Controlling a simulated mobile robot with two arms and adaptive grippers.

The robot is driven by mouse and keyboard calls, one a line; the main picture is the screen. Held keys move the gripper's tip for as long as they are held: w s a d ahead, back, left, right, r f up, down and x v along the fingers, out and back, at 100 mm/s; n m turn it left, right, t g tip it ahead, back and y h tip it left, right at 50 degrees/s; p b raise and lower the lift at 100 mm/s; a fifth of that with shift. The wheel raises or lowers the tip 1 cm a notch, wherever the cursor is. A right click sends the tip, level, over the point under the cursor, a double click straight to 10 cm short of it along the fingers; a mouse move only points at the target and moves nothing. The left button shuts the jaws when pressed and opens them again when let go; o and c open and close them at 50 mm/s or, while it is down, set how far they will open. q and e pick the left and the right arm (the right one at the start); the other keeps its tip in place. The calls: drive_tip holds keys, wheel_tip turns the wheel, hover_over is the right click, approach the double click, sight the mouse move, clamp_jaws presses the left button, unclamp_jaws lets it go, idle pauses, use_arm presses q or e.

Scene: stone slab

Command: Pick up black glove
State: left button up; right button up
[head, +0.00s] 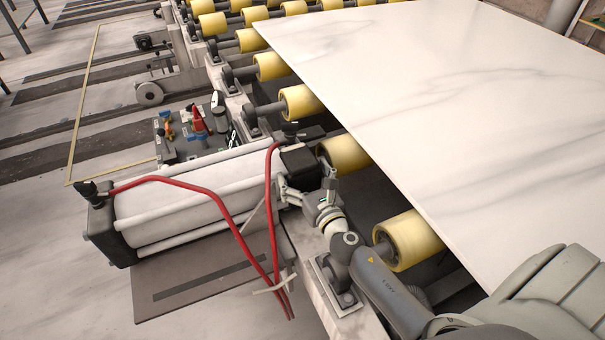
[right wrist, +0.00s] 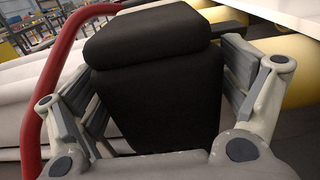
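My right gripper (head: 304,186) is at the right end of a white cylinder unit, beside the yellow rollers. Its fingers stand wide apart. In the right wrist view, a black block-like thing (right wrist: 160,95) with a thick rounded top fills the space between the fingers (right wrist: 163,80). It also shows at the gripper's tip in the head view (head: 299,162). I cannot tell for sure whether it is the black glove, or whether the fingers touch it. No clearly glove-shaped thing shows elsewhere. My left gripper is out of view.
A white marble slab (head: 450,100) lies on yellow rollers (head: 410,238). Red hoses (head: 215,195) loop over the white cylinder (head: 180,200), close to my right gripper. A tray (head: 185,150) of small coloured tools sits behind it. Floor at the left is mostly clear.

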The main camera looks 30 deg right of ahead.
drive_tip(key=c, duration=0.6)
drive_tip(key=shift+r, duration=0.1)
